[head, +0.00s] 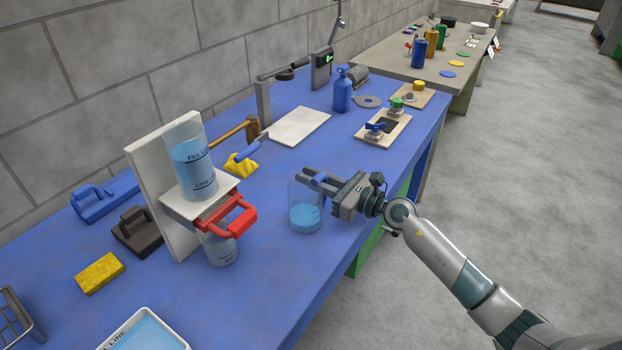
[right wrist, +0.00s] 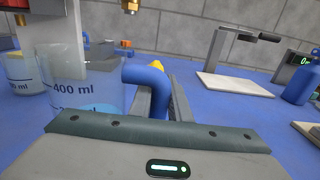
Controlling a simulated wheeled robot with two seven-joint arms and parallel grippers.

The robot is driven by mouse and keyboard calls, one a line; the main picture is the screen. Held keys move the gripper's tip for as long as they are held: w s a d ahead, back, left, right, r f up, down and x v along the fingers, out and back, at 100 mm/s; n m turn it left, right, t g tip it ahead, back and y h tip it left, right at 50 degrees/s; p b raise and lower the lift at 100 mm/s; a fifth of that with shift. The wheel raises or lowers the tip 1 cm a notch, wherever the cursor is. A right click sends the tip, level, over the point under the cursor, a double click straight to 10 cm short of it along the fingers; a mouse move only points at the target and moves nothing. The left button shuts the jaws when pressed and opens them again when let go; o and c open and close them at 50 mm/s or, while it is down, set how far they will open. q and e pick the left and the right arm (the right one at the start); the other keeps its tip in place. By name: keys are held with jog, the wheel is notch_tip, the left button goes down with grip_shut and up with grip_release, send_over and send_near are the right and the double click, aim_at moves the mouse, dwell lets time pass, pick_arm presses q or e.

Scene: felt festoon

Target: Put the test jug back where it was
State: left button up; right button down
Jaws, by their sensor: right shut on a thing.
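The test jug (head: 304,214) is a clear cup with pale blue liquid in its lower part and a blue handle. It is upright over the blue bench, near the front edge; I cannot tell whether its base touches the bench. My right gripper (head: 316,180) is shut on its blue handle, with the arm coming in from the right. In the right wrist view, the jug (right wrist: 80,82) shows a 400 ml mark, and its blue handle (right wrist: 146,76) runs between the fingers. My left gripper is not in view.
Left of the jug stands a white stand with a filled tank (head: 192,165), a red handle (head: 230,215) and another clear vessel (head: 221,248) beneath. Bare bench surrounds the jug.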

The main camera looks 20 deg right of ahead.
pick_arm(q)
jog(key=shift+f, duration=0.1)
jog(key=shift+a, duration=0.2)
pick_arm(e)
jog(key=c, duration=1.7)
grip_release()
jog(key=shift+o, duration=0.2)
